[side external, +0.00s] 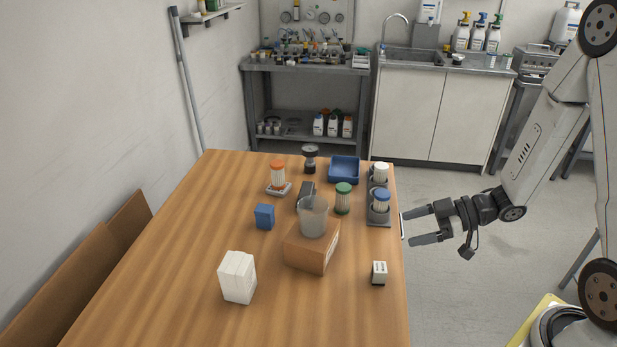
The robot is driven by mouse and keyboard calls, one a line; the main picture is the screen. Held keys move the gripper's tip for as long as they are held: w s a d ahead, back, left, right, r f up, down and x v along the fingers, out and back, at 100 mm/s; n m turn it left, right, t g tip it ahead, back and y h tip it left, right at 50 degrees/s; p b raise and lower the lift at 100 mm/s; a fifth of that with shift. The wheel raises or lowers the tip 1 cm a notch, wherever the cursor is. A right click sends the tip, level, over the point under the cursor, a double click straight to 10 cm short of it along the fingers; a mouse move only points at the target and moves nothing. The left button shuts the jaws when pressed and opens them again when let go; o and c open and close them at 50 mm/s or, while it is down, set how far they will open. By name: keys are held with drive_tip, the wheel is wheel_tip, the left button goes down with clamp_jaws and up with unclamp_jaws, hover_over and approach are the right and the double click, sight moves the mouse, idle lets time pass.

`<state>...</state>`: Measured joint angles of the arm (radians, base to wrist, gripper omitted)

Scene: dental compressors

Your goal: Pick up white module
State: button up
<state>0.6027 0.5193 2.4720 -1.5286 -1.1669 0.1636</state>
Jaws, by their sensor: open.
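A small white module (379,272) with dark marks on its upper face stands near the right edge of the wooden table. A white-capped cartridge (380,172) stands in the grey holder at the back right. A larger white block (237,277), seemingly layered, stands at the front left. I cannot tell for sure which of these the task names. My gripper (411,228) is open and empty at the table's right edge, its fingers pointing left. It is beyond the small white module and apart from it.
A cardboard box (311,249) bears a translucent beaker (313,217). A blue-capped cartridge (381,203) stands in the grey holder (378,220), beside a green-capped one (343,198). An orange-capped cartridge (278,176), blue tray (344,169) and blue block (264,217) stand further left. The front of the table (320,315) is clear.

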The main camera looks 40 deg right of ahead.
approach(373, 270)
drive_tip(key=shift+f+x, duration=0.2)
drive_tip(key=shift+x, duration=1.05)
drive_tip(key=shift+d, duration=0.1)
drive_tip(key=shift+x, duration=1.25)
drive_tip(key=shift+x, duration=2.65)
drive_tip(key=shift+r, duration=0.15)
clamp_jaws()
